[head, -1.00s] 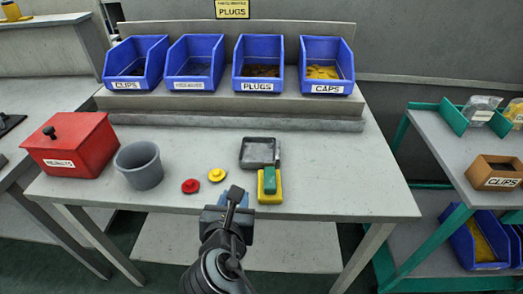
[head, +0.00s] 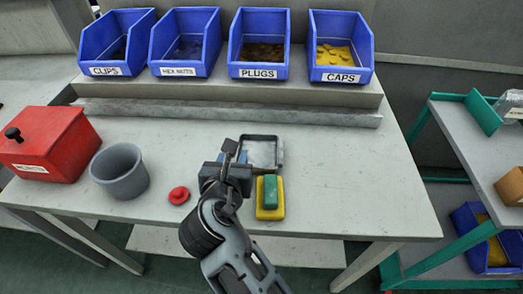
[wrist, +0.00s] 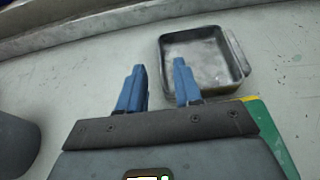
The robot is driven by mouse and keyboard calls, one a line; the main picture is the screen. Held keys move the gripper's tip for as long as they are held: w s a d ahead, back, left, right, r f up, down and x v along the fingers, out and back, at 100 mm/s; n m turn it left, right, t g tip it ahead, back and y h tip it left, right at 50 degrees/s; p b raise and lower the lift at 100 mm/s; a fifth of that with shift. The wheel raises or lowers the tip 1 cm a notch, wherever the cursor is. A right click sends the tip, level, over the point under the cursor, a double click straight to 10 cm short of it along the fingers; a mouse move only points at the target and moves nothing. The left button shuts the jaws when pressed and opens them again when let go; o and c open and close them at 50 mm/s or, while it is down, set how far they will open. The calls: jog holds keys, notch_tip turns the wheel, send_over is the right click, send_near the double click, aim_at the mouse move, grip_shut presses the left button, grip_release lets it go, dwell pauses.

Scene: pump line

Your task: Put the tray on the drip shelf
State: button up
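The tray (head: 263,153) is a shallow grey metal pan lying empty on the workbench, behind the yellow and green blocks. In the wrist view the tray (wrist: 203,62) is ahead and to the right of the fingers. My gripper (head: 230,150) is at the tray's left side in the head view.
A yellow block (head: 270,212) with a green block (head: 271,191) on it is right of my arm. A red knob (head: 179,195), grey cup (head: 120,172) and red box (head: 48,145) are left. Blue bins (head: 258,45) stand behind. The workbench's right side (head: 365,180) is clear.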

aim_at(260, 154)
jog(key=x, duration=0.6)
jog(key=shift+f, duration=0.15)
grip_shut()
dwell(0.4)
